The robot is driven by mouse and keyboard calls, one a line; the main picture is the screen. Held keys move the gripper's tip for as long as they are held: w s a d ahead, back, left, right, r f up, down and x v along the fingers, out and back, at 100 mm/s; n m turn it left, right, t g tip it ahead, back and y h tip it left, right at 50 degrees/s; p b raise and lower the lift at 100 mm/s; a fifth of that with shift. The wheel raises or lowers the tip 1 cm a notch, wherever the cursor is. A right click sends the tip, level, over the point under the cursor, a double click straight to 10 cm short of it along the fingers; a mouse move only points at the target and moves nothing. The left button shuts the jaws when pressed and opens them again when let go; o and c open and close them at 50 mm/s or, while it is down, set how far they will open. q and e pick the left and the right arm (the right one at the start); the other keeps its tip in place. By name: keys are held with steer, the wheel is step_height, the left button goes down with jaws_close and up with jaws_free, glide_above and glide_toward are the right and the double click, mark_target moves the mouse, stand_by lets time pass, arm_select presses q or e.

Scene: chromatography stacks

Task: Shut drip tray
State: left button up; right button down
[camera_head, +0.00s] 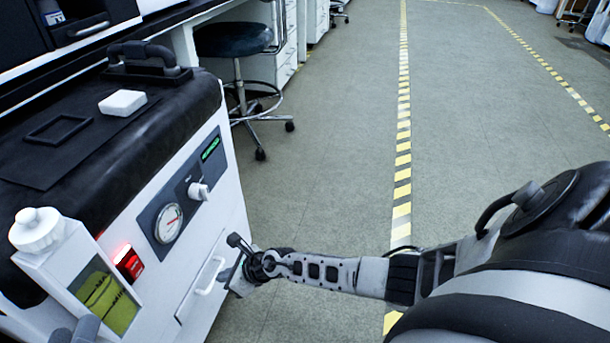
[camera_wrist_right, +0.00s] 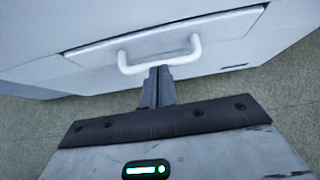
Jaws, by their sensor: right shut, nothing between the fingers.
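The drip tray is the light grey front panel (camera_head: 192,300) low on the white instrument's side, with a bar handle (camera_head: 205,283). In the right wrist view the tray front (camera_wrist_right: 100,53) fills the upper middle and its white handle (camera_wrist_right: 160,65) stands out from it. My right gripper (camera_head: 230,277) is beside the handle. In the wrist view its shut, empty fingers (camera_wrist_right: 158,72) point at the handle's bar; contact cannot be told. The tray looks nearly flush; any small gap is unclear. Part of my left gripper (camera_head: 78,332) shows at the bottom left edge, its fingers cut off.
The instrument front carries a gauge (camera_head: 169,222), a knob (camera_head: 198,191) and a red lit switch (camera_head: 128,262). A white-capped bottle (camera_head: 38,232) stands at the left. A stool (camera_head: 235,40) is behind. The floor to the right (camera_head: 330,150) is clear.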

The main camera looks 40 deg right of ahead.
steer(key=shift+w+a+r, duration=0.2)
steer(key=shift+r, duration=0.05)
